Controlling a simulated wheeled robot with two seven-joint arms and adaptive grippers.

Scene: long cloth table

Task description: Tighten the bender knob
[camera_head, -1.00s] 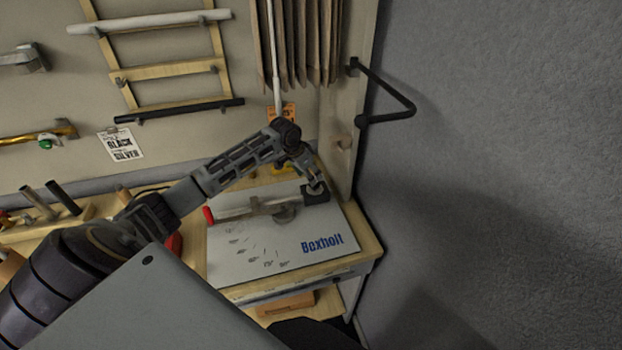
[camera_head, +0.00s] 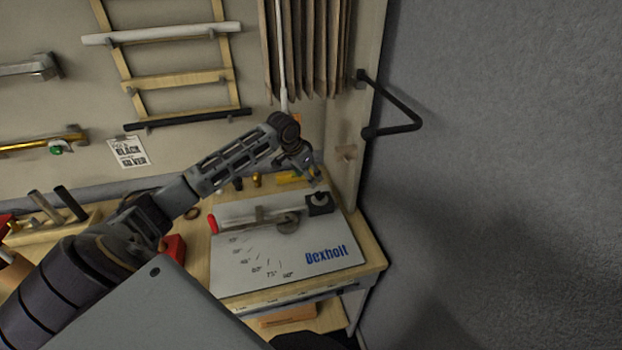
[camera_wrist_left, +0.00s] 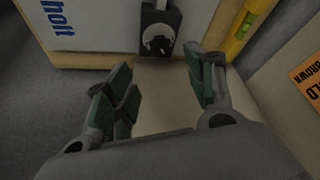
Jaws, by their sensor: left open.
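The bender is a white plate (camera_head: 235,272) marked with angles and blue lettering, lying on the wooden bench. A grey bar with a red end (camera_head: 213,224) lies across it. At the plate's right far corner is a black block (camera_head: 320,211). In the left wrist view, the block carries a round dark knob (camera_wrist_left: 158,39) with a worn grey face. My left gripper (camera_head: 309,172) is above and behind the block, apart from it. In the left wrist view my left gripper (camera_wrist_left: 164,84) is open and empty, its green pads spread on either side below the knob. My right gripper is not in view.
A yellow tool (camera_head: 290,178) lies behind the plate; it shows beside the right finger in the wrist view (camera_wrist_left: 246,28). A panel with a black bracket (camera_head: 392,130) rises at the right. Hanging strips (camera_head: 305,50) are above. A tool rack (camera_head: 50,222) stands left.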

